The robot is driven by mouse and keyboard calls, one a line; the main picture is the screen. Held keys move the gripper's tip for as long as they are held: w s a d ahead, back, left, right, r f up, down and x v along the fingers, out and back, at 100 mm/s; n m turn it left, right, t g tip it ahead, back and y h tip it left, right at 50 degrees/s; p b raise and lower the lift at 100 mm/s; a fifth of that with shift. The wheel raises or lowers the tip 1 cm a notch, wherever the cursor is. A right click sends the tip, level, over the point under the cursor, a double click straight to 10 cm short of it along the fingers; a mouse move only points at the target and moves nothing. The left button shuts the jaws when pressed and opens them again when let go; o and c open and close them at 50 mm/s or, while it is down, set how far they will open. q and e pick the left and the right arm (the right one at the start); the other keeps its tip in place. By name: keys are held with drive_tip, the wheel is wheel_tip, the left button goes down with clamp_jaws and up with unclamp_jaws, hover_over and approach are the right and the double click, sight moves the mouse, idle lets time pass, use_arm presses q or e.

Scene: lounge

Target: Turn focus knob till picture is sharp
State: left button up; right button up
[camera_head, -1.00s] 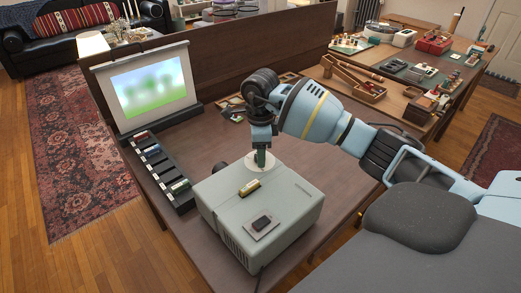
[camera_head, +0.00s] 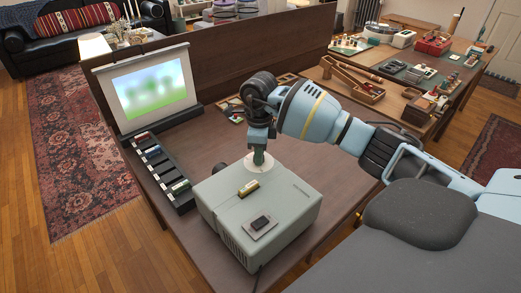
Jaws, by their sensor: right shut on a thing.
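The pale grey projector (camera_head: 285,205) stands on the brown table. A round whitish focus knob (camera_head: 250,164) sits on its top at the far edge. My right gripper (camera_head: 260,158) points down on the knob from above and is shut on its raised middle part, which is mostly hidden by the fingers. The small screen (camera_head: 152,90) at the back left shows a blurred picture of soft green blobs on green and pale blue, without sharp outlines. My left gripper is not in view.
A small yellowish slide (camera_head: 249,188) and a dark button on a plate (camera_head: 261,223) are on the projector's top. A black rack (camera_head: 160,172) with several slides lies left of it. A wooden partition (camera_head: 235,60) stands behind. A second table at the right holds clutter.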

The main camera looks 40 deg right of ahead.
drive_tip(key=m+p, duration=0.2)
drive_tip(key=m, duration=0.3)
drive_tip(key=shift+r, duration=0.15)
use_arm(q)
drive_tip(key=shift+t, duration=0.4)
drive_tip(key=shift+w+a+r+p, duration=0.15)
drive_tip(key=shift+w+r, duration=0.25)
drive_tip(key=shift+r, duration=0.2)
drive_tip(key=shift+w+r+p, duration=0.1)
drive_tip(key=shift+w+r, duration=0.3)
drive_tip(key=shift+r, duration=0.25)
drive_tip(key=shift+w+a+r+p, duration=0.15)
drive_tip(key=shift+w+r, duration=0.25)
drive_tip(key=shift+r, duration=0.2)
use_arm(e)
drive_tip(key=shift+m, duration=0.8)
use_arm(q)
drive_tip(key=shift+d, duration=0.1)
use_arm(e)
drive_tip(key=o, duration=1)
drive_tip(key=shift+c, duration=0.2)
drive_tip(key=shift+r, duration=3.75)
drive_tip(key=shift+a, duration=0.1)
